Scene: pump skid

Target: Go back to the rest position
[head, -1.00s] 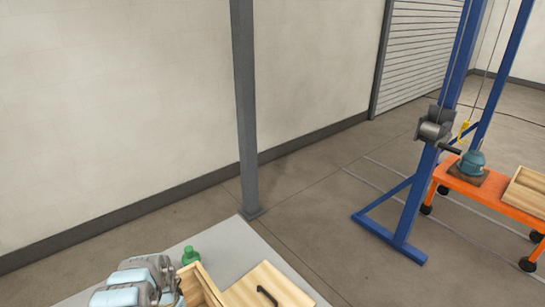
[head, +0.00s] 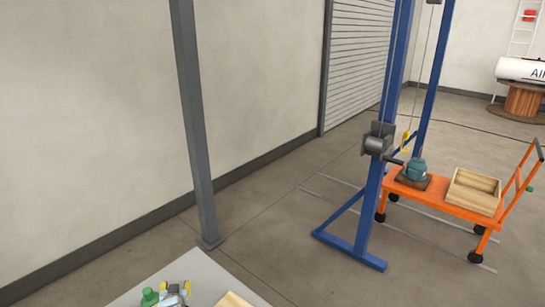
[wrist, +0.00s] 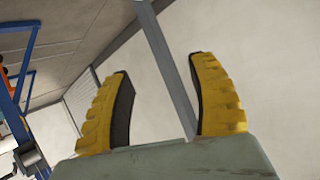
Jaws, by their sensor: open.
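My gripper (wrist: 158,90) shows large in the wrist view, with its two yellow ribbed fingers spread wide apart and nothing between them. Behind the fingers are a pale wall and a grey post. In the head view my gripper (head: 174,290) is small at the bottom edge, its yellow fingers just above a light grey surface. A green object, perhaps a bottle (head: 149,297), is just left of it and cut off by the frame edge.
A pale wooden piece (head: 233,300) is at the bottom edge. A grey post (head: 190,120) stands behind the light grey surface. A blue hoist frame (head: 375,180) and an orange cart (head: 435,196) with a wooden tray (head: 473,191) are farther right. Open floor lies between.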

